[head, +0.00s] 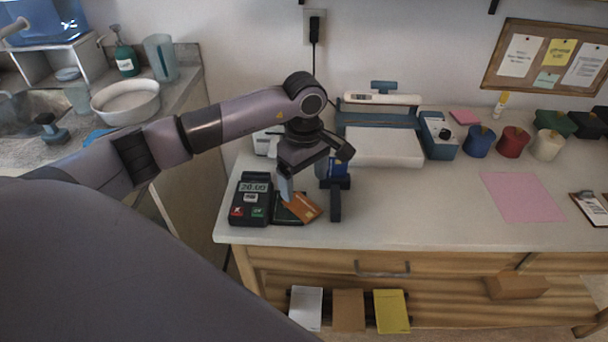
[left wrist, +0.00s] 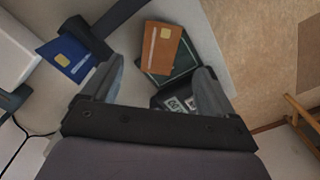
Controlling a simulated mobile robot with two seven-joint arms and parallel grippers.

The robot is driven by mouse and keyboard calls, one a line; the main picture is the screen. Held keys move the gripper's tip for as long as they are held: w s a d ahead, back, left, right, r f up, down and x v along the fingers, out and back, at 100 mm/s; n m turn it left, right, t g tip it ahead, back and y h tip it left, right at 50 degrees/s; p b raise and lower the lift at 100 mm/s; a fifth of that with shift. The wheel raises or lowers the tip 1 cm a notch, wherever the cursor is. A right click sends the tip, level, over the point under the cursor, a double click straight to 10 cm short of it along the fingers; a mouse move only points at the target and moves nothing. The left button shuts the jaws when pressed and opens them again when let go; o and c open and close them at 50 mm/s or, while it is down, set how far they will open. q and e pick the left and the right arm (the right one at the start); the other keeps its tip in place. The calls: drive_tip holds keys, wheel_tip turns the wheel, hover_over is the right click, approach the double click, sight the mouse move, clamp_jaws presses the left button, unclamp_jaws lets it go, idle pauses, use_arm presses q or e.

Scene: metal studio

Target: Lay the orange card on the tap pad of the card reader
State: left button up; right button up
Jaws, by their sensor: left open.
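The orange card (head: 307,206) lies across the dark tap pad (head: 284,211) of the card reader (head: 250,199). In the left wrist view the orange card (left wrist: 161,48) covers part of the pad (left wrist: 183,66), turned at an angle to it and reaching past its edge. My left gripper (head: 304,186) is over the card and pad, open, with nothing visible between its fingers (left wrist: 158,82). The card appears apart from both fingers. The reader's keypad part (left wrist: 174,103) is partly hidden by the gripper. My right gripper is not in view.
A dark stand (head: 335,203) with a blue card (head: 341,168) is close to the right of the pad. A white-topped device (head: 384,147) stands behind. The counter towards the pink sheet (head: 522,196) is clear. The counter's front edge is near the reader.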

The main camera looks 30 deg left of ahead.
sight(304, 208)
use_arm(q)
wheel_tip(304, 208, down, 7)
drive_tip(key=shift+r+p, duration=0.2)
drive_tip(key=shift+p, duration=0.1)
drive_tip(key=c, duration=1.1)
